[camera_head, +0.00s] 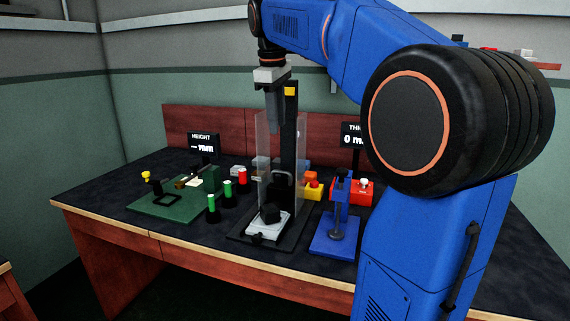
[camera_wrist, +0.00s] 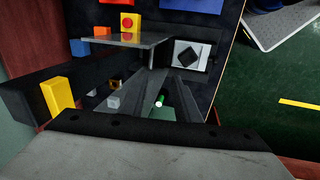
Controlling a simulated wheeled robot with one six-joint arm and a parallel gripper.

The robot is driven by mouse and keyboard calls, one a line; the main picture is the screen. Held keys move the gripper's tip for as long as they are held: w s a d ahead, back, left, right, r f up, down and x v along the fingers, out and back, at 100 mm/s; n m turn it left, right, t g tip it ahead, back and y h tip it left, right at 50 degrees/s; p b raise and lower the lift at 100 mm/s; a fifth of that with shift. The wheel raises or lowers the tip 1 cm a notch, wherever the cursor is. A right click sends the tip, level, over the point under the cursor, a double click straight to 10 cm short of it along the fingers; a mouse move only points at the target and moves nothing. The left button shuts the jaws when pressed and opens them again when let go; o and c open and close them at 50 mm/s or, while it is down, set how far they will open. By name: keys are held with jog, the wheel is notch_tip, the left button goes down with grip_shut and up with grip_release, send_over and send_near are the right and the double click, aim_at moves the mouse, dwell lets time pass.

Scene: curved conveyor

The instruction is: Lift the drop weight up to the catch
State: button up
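The drop tower's black column (camera_head: 290,135) stands on the table between clear side panels (camera_head: 262,150). A yellow block (camera_head: 290,91), seemingly the catch, is near its top; a yellow block also shows at the left of the wrist view (camera_wrist: 58,93). Low on the column is a grey arched handle (camera_head: 282,175) with a dark body below it, seemingly the drop weight. A black block (camera_head: 270,213) rests on the light base plate (camera_head: 266,228). My gripper (camera_head: 273,118) points down beside the upper column, well above the handle. Whether its fingers are open is unclear.
A green fixture (camera_head: 165,208) and green and red cylinders (camera_head: 243,176) stand left of the tower. A blue stand (camera_head: 337,225) and a red button box (camera_head: 362,190) are at right. Two displays (camera_head: 203,143) stand behind. The table's front left is clear.

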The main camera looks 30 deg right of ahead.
aim_at(283, 172)
jog(key=x, duration=0.5)
jog(key=w+d+x, duration=0.1)
jog(key=x, duration=1)
jog(key=shift+w+d+f, duration=0.15)
jog(key=shift+w+d, duration=0.2)
jog(key=shift+d, duration=0.05)
grip_shut()
